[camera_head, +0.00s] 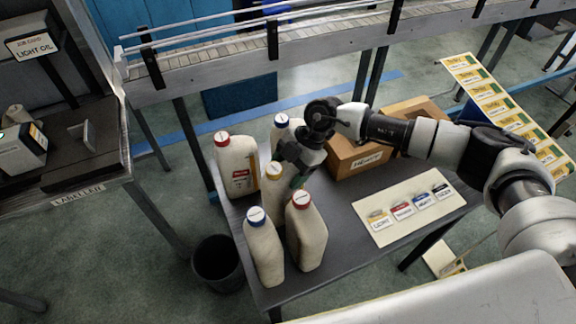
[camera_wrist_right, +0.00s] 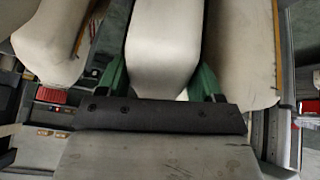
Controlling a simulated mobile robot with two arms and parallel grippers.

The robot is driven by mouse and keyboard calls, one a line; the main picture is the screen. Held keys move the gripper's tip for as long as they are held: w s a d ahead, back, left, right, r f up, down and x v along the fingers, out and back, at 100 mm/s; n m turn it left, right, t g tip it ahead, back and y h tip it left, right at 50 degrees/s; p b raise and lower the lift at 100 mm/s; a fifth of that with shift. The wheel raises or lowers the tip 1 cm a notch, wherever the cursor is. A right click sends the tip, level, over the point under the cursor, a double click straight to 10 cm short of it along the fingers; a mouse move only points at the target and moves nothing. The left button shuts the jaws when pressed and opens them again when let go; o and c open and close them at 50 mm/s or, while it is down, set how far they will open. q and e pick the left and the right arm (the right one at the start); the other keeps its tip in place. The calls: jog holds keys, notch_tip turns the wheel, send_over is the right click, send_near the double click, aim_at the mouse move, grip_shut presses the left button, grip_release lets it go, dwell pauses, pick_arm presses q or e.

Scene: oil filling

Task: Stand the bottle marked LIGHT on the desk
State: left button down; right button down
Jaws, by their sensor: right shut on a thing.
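My right gripper (camera_head: 297,178) is among the bottles on the desk (camera_head: 345,225). It is shut on the yellow-capped bottle (camera_head: 273,192), which looks upright. Its base is hidden behind the front bottles, so I cannot tell whether it touches the desk. In the right wrist view a pale bottle body (camera_wrist_right: 165,45) sits between the green fingers (camera_wrist_right: 165,85). No LIGHT marking is readable on this bottle; the sample card (camera_head: 415,218) shows LIGHT with a yellow label. My left gripper is not in view.
A cardboard box (camera_head: 358,160) is behind. A black bin (camera_head: 217,265) stands left of the desk.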

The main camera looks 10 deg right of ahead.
jog(key=shift+r, duration=0.2)
dwell(0.5)
jog(key=shift+s+r+p, duration=0.1)
jog(key=shift+r+p, duration=0.05)
jog(key=shift+p, duration=0.35)
jog(key=shift+d, duration=0.1)
jog(key=shift+f, duration=0.25)
dwell(0.4)
jog(key=shift+c, duration=0.6)
grip_release()
jog(key=shift+s, duration=0.1)
jog(key=shift+o, duration=0.6)
jog(key=shift+f, duration=0.2)
jog(key=shift+r, duration=0.1)
